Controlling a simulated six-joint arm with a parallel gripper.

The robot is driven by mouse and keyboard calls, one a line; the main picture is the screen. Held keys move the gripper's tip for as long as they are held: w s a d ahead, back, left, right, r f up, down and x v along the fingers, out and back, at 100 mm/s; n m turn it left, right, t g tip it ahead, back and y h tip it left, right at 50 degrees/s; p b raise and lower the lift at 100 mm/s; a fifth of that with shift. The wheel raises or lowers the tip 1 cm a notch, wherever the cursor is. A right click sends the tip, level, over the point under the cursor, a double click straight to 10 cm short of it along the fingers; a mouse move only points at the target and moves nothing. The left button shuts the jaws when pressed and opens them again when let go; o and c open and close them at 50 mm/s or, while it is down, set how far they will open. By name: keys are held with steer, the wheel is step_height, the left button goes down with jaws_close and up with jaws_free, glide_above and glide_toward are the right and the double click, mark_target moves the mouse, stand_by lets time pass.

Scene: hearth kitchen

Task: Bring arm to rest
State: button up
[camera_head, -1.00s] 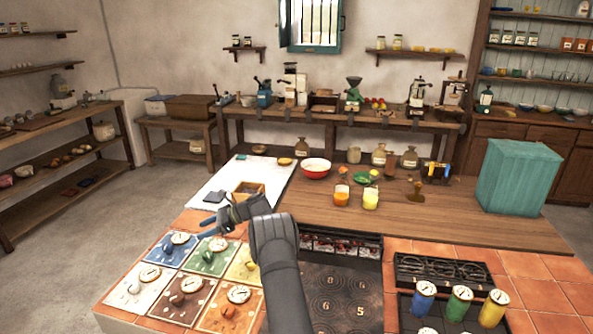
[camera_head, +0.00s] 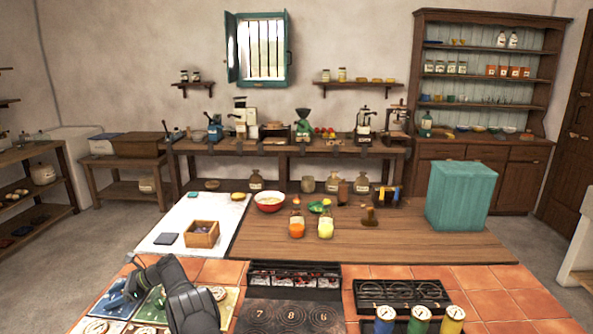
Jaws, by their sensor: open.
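My dark grey arm (camera_head: 190,296) reaches in from the bottom edge at lower left. My gripper (camera_head: 130,286) is low over the coloured dial tiles, near the blue tile (camera_head: 108,303). It is open, and I see nothing held in it. The fingertips are small and partly blend with the tile behind, so I cannot tell whether they touch it. Part of the tiles is hidden behind the arm.
A small wooden box (camera_head: 201,236) and a dark flat pad (camera_head: 166,239) lie on the white board (camera_head: 190,215). Bottles, a red bowl (camera_head: 269,202) and a teal box (camera_head: 461,194) stand on the wooden counter (camera_head: 400,236). A stove (camera_head: 290,315) is right of my arm.

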steer(key=shift+d+r, duration=0.1)
stand_by(0.3)
steer(key=v, duration=1.6)
steer(key=shift+w+d, duration=0.25)
steer(key=shift+d, duration=0.05)
steer(key=shift+s, duration=0.1)
steer(key=x, duration=1.7)
steer(key=shift+r, duration=0.1)
steer(key=shift+r+m+t+y, duration=0.1)
steer(key=shift+m+t+y, duration=0.2)
steer(key=shift+m+t, duration=0.1)
steer(key=shift+s+m+t, duration=0.1)
steer(key=shift+m+t, duration=1.8)
steer(key=shift+t, duration=0.3)
steer(key=v, duration=1.1)
steer(key=f+v, duration=0.1)
steer(key=v, duration=0.5)
steer(key=shift+d+r, duration=0.15)
steer(key=shift+d, duration=0.2)
